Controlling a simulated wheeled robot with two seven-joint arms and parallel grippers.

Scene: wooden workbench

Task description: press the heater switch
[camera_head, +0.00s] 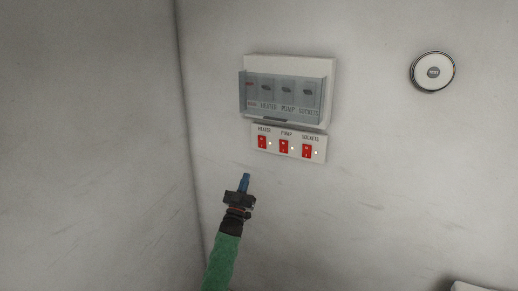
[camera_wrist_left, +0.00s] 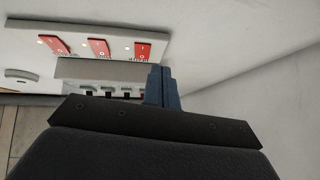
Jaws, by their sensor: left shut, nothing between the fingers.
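The heater switch (camera_head: 262,142) is the leftmost of the red rocker switches on a white wall panel, under the label HEATER. It also shows as the rightmost red rocker in the wrist view (camera_wrist_left: 143,51), where the panel appears upside down. My left gripper (camera_head: 246,176) has blue fingers, shut and empty. In the head view its tips are below and slightly left of the heater switch, apart from it. In the wrist view the fingertips (camera_wrist_left: 160,76) lie close to that rocker, but depth is hard to judge. My right gripper is not in view.
Red pump (camera_head: 284,146) and sockets (camera_head: 307,151) switches sit to the right on the panel (camera_head: 318,155), with small lights. Above is a breaker box (camera_head: 290,62) with a clear cover (camera_head: 320,98). A round dial (camera_head: 433,72) is at upper right. A wall corner is left.

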